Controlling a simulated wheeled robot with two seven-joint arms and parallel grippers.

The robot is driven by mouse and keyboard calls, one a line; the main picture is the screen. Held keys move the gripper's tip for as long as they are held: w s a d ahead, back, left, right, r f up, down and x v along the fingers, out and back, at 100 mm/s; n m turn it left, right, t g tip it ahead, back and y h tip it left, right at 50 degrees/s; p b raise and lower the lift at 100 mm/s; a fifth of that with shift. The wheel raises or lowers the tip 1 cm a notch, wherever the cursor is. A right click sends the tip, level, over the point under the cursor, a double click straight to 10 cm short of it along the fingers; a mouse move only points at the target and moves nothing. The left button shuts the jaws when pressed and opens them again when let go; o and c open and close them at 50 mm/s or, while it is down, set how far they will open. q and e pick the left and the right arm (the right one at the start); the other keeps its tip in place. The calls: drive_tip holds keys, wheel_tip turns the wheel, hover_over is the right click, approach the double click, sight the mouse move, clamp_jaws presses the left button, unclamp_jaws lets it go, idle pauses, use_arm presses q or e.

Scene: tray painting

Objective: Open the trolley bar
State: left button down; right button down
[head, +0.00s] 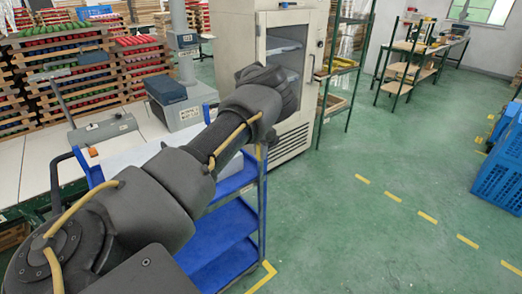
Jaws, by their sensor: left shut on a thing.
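The blue trolley (222,232) stands below and behind my left arm, with its shelves and right corner post showing. My left arm reaches from the lower left to the trolley's upper right end. My left gripper (271,136) is at that end, mostly hidden by my own wrist. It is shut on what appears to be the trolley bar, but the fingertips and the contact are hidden. A dark curved handle (54,178) shows at the trolley's left side. My right gripper is not in view.
A white cabinet (292,140) with a glass door stands just behind the trolley. A white worktable (25,160) with scales is at left, before stacked trays. Blue crates (500,165) stand at right. The green floor between is clear.

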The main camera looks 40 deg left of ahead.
use_arm(q)
drive_tip(key=shift+w+r, duration=0.1)
drive_tip(key=shift+w, duration=0.1)
drive_tip(key=c, duration=1.5)
unclamp_jaws()
drive_tip(key=shift+o, duration=1.2)
drive_tip(key=shift+w+d, duration=0.1)
drive_tip(key=shift+w, duration=0.05)
drive_tip(key=shift+r, duration=0.4)
wheel_tip(320, 180, up, 10)
drive_tip(key=shift+f+b, duration=0.1)
drive_tip(key=shift+b, duration=0.55)
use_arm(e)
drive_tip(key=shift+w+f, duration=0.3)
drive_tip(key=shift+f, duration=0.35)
